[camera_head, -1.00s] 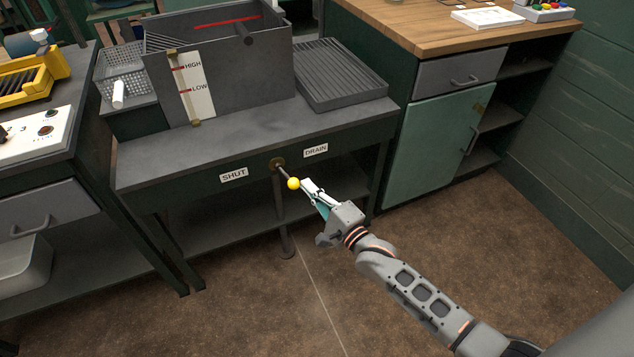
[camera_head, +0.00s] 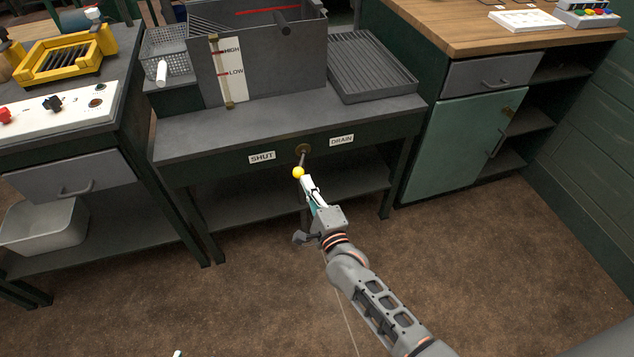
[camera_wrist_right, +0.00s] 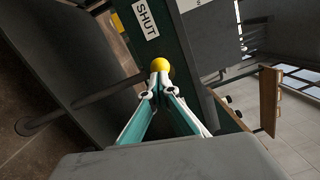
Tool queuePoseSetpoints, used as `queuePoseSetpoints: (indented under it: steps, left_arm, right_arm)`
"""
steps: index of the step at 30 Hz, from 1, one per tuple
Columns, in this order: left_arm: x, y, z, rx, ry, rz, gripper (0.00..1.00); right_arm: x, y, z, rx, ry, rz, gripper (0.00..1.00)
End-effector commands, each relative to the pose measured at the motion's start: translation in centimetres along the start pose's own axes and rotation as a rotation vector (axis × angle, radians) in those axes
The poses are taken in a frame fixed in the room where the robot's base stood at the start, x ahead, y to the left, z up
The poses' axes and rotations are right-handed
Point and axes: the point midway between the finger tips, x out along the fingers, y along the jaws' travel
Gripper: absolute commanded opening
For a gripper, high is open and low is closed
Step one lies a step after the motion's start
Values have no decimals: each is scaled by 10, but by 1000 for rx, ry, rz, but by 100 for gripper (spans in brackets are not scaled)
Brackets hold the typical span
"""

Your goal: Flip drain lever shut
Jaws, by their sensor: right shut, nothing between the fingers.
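The drain lever (camera_head: 301,160) sticks out from a round brass pivot on the front rail of the grey sink bench. Its yellow ball knob (camera_head: 298,172) hangs just below the pivot and slightly to its left, between the SHUT label (camera_head: 262,157) and the DRAIN label (camera_head: 341,140). My right gripper (camera_head: 306,181) is shut and empty, its fingertips at the knob's lower right side. In the right wrist view the knob (camera_wrist_right: 160,66) sits right at the closed tips (camera_wrist_right: 160,80), seemingly touching. A small white tip (camera_head: 177,353) at the bottom edge may be my left gripper.
The sink tank (camera_head: 255,65) with its HIGH/LOW gauge stands on the bench (camera_head: 200,135). A lower shelf (camera_head: 250,205) lies beneath. A green cabinet (camera_head: 460,140) is at right, a control panel (camera_head: 60,112) at left. The floor in front is clear.

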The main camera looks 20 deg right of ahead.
Motion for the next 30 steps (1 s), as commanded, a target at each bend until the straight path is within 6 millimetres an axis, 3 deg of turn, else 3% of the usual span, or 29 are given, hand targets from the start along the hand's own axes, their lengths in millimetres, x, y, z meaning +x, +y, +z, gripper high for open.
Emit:
queuePoseSetpoints:
  steps: [10, 30]
  left_arm:
    - [1, 1, -3, 0, 6, 2, 40]
    - [3, 0, -8, 2, 16, 1, 40]
  right_arm:
    - [5, 3, 13, 2, 1, 0, 0]
    - [6, 3, 16, 0, -2, -1, 0]
